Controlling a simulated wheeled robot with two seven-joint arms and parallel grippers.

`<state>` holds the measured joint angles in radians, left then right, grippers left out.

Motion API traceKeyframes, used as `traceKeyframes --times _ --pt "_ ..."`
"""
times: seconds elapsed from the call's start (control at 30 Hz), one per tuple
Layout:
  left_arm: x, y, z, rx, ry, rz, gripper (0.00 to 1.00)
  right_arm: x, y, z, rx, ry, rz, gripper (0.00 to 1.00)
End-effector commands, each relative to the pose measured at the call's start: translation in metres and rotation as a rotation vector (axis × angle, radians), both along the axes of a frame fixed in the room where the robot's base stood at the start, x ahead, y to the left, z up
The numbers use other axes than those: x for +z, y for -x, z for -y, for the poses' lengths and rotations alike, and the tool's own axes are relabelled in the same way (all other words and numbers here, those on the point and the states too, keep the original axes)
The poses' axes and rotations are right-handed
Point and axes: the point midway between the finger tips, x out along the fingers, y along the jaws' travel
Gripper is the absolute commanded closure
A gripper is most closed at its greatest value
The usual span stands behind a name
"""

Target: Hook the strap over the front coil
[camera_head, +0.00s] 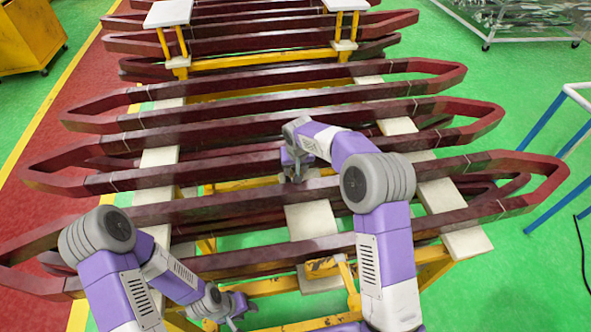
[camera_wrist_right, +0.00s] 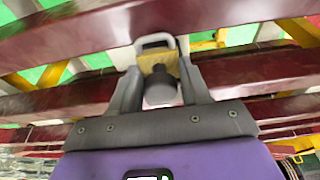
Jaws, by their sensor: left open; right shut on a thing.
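The front coil (camera_head: 445,225) is the nearest long dark red loop, lying across white pads on a yellow frame. My right gripper (camera_head: 297,168) is over the coil's far bar, near the middle. In the right wrist view its fingers (camera_wrist_right: 161,84) are shut on a small fitting with a pale loop (camera_wrist_right: 155,42), a yellowish block and a grey rounded end. I take this fitting for the strap's end; no length of strap can be made out. Red bars pass close behind it; contact cannot be told. My left gripper (camera_head: 237,313) is open and empty in front of the coil's near bar.
Several similar red coils (camera_head: 300,75) lie in rows behind. The yellow frame (camera_head: 275,287) is below and in front. A blue-and-white rail (camera_head: 545,118) stands at right, a yellow bin (camera_head: 30,38) at far left.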

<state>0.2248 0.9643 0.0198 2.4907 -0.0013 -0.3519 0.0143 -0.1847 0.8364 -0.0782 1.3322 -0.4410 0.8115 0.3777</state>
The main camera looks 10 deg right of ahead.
Motion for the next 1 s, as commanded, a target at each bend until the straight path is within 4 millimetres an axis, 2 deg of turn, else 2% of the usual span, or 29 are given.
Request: traceKeyframes --times 0.33,1.0 --pt "-0.003 0.000 0.000 0.000 0.000 0.000 0.57 0.000 0.003 0.000 0.000 0.000 0.001 0.84" --pt "-0.034 0.000 0.000 0.000 0.000 0.000 0.57 -0.001 0.051 0.000 0.001 0.000 0.000 0.84"
